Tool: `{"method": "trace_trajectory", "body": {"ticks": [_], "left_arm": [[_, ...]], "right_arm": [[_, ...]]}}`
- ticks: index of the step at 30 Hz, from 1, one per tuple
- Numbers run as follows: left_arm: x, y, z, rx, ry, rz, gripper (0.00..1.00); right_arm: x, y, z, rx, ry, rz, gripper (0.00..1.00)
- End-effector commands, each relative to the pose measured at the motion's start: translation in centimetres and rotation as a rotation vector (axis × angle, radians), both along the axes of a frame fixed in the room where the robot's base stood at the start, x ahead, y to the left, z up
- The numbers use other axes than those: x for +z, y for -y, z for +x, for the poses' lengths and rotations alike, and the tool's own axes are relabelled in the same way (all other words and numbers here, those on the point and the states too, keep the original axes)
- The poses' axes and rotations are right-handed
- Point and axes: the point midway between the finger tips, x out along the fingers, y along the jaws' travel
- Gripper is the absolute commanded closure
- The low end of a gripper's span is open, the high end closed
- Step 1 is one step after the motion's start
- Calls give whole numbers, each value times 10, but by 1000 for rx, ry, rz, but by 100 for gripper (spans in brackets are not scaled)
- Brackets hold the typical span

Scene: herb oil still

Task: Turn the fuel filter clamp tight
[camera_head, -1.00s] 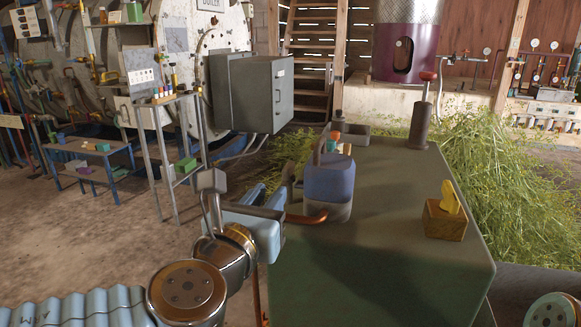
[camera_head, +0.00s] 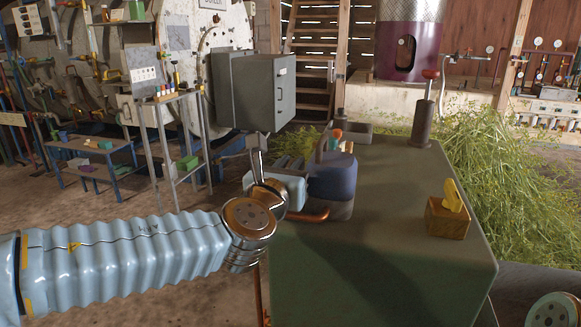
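A blue cylindrical unit (camera_head: 332,178) with a grey base stands at the left edge of the green bench; it may be the fuel filter. A copper pipe (camera_head: 309,215) comes out of its lower left side. I cannot make out the clamp. My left gripper (camera_head: 292,180) is at the left side of the blue unit, its pale blue body pointing toward it. The fingers are hidden by the gripper body and the unit, so I cannot tell whether they touch anything. My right gripper is not in view.
The green bench top (camera_head: 400,215) is mostly clear. It carries a wooden box with a yellow piece (camera_head: 449,215) and a dark post with a red knob (camera_head: 424,115). A grey cabinet (camera_head: 255,90) and a metal stand (camera_head: 170,145) are behind my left arm.

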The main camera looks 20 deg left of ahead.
Motion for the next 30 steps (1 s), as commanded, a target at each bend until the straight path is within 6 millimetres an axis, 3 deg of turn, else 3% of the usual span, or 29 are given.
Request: {"method": "trace_trajectory", "body": {"ticks": [3,23,24,30], "left_arm": [[0,0,0,0,0,0,100],[0,0,0,136,0,-1,100],[0,0,0,136,0,-1,75],[0,0,0,136,0,-1,75]], "right_arm": [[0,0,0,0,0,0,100],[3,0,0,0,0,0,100],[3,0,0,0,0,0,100],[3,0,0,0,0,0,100]]}}
